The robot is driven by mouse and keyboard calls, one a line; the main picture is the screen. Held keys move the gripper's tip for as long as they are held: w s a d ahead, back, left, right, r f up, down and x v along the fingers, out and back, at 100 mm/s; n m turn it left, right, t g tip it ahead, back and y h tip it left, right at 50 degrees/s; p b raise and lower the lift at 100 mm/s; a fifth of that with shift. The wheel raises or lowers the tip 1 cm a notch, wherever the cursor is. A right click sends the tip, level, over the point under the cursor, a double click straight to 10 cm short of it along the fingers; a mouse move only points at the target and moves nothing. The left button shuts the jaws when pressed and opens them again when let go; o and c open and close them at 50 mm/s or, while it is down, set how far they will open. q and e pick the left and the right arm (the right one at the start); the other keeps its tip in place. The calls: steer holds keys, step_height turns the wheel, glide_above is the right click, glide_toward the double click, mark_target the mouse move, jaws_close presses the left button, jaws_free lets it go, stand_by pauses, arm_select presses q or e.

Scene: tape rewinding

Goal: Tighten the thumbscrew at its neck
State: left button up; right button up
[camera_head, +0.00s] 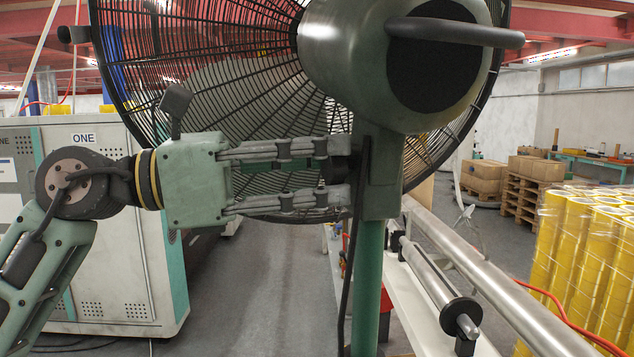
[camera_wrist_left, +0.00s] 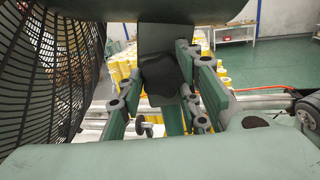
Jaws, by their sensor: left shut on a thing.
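A large pedestal fan (camera_head: 350,60) with a green motor housing and a black wire cage stands in front of me on a green pole (camera_head: 368,270). The thumbscrew (camera_head: 336,168) is a dark knob on the left side of the fan's neck (camera_head: 380,170). My left gripper (camera_head: 342,172) comes in from the left, level, with its fingers closed around the knob, one above and one below in this view. The left wrist view shows the black lobed thumbscrew (camera_wrist_left: 162,75) between the two fingers, against the green neck. My right gripper is not in view.
A grey machine cabinet (camera_head: 100,230) stands at the left behind my arm. A metal roller (camera_head: 440,285) and rails run along the right of the pole. Wrapped yellow tape rolls (camera_head: 580,260) stand at the far right, with boxes on pallets (camera_head: 535,185) behind.

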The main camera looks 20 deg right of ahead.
arm_select(q)
steer(key=shift+w+m+b, duration=0.1)
steer(key=shift+m+b, duration=0.2)
steer(key=shift+m, duration=0.4)
steer(key=shift+r, duration=0.15)
steer(key=o, duration=1.1)
steer(key=shift+a, duration=0.15)
steer(key=a, duration=1.1)
steer(key=shift+w+a+f, duration=0.35)
steer(key=shift+w+a, duration=0.05)
steer(key=shift+w, duration=0.05)
